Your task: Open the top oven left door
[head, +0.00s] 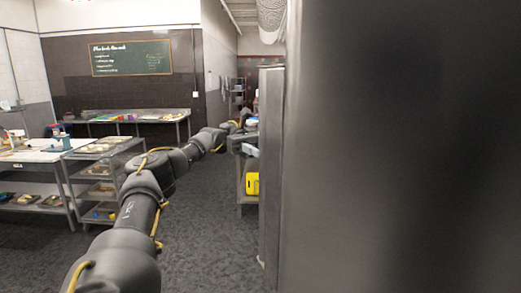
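A large grey metal surface (400,150) fills the right half of the head view, very close to me. A narrow upright metal panel (271,170) shows nearly edge-on at its left side. I cannot tell which of these belongs to the top oven left door, and no handle is clearly visible. My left arm reaches forward from the lower left. My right gripper is not in view.
A wheeled-looking metal shelf rack (100,185) with trays stands on the left beside a white-topped table (40,155). A long counter (130,118) stands at the back under a chalkboard (131,58). A yellow object (252,184) sits on a shelf behind the panel. Dark floor (205,240) is clear between.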

